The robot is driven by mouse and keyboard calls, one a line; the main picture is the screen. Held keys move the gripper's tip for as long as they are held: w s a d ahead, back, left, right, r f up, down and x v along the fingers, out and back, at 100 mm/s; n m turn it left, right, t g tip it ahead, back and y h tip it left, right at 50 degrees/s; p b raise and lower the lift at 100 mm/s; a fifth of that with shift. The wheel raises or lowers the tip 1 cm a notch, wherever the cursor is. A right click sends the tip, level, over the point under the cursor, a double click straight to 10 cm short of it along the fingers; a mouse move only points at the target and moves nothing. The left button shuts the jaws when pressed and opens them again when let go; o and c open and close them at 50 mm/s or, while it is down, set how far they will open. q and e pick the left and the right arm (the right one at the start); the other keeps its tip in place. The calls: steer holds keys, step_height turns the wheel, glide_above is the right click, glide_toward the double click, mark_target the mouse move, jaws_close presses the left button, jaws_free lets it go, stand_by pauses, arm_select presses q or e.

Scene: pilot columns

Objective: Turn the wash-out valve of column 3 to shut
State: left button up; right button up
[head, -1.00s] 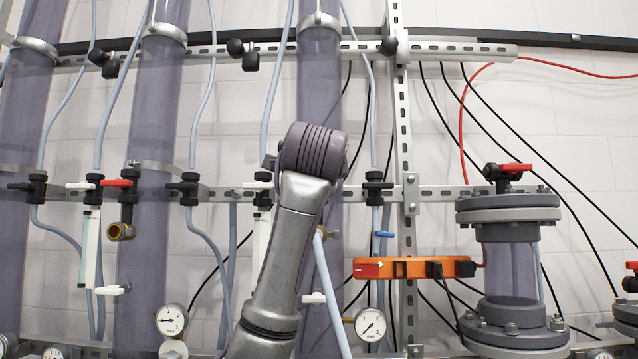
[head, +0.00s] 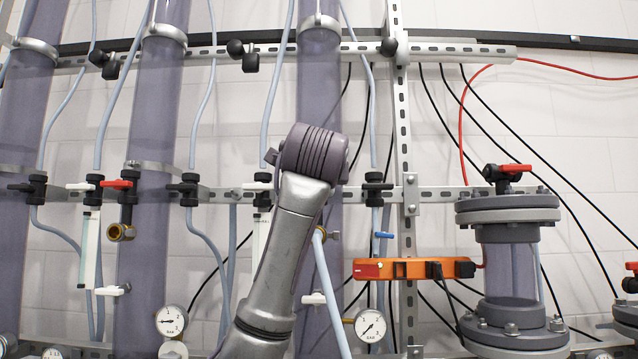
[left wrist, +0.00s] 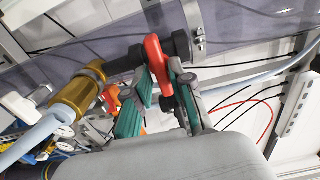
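The third clear column from the left (head: 320,85) stands behind my raised arm in the head view. The arm hides its wash-out valve there, and a bit of brass (head: 333,235) shows just right of the arm. In the left wrist view the red valve handle (left wrist: 156,58) lies crosswise to its dark valve body (left wrist: 180,45), which runs to a brass outlet (left wrist: 76,96). My left gripper (left wrist: 163,88) has its green-padded fingers close on both sides of the handle and appears shut on it. My right gripper is not in view.
Column 2 has a similar red-handled valve (head: 118,184) with a brass outlet. Pressure gauges (head: 370,325), pale hoses and an orange power strip (head: 415,268) surround the arm. A flanged vessel (head: 510,250) with a red-handled top valve stands at right.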

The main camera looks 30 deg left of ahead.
arm_select(q)
steer(key=shift+o, duration=0.8)
steer(key=shift+d, duration=0.1)
steer(key=shift+s+r, duration=0.1)
steer(key=shift+s, duration=0.05)
steer(key=v, duration=1.1)
steer(key=shift+s+d, duration=0.3)
steer(key=shift+d, duration=0.05)
